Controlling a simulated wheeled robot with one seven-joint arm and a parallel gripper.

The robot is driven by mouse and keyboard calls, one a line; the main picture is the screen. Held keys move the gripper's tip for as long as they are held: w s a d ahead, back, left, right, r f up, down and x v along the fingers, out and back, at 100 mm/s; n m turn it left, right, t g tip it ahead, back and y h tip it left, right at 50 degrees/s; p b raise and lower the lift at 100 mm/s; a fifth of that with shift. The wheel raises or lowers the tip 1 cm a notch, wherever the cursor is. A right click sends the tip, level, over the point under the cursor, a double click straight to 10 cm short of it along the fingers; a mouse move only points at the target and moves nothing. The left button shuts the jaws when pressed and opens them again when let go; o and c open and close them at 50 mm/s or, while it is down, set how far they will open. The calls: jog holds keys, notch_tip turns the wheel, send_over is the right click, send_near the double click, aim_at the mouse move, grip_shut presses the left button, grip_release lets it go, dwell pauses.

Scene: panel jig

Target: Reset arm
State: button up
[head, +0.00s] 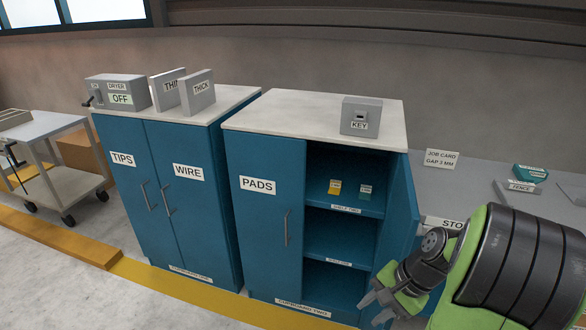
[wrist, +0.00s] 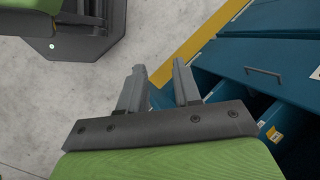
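My gripper (head: 376,305) is at the lower right of the head view, in front of the open right side of the PADS cupboard (head: 265,184). In the wrist view my gripper (wrist: 158,80) has its two fingers apart with nothing between them, over the pale floor near the yellow line. My arm is bent, with its green and black links at the lower right of the head view.
The cupboard's right door (head: 401,207) stands open beside my arm. A KEY block (head: 361,116) is on top. A grey bench (head: 465,190) stands at right.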

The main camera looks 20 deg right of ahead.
jog(key=s+a+r+n+t+h, duration=0.15)
jog(key=s+a+r+n, duration=0.25)
jog(key=a+r+n, duration=0.4)
jog(key=s+a+r+n+t+h, duration=0.1)
jog(key=s+a+r+n+h, duration=0.1)
jog(key=s+a+r+n, duration=0.5)
jog(key=w+a+r+m+p, duration=0.1)
jog(key=w+a+r+p, duration=0.1)
jog(key=r+p, duration=0.9)
jog(key=w+p, duration=0.1)
jog(key=p, duration=0.2)
jog(key=shift+r, duration=0.2)
jog(key=shift+w+f+h, duration=0.1)
jog(key=shift+h, duration=0.15)
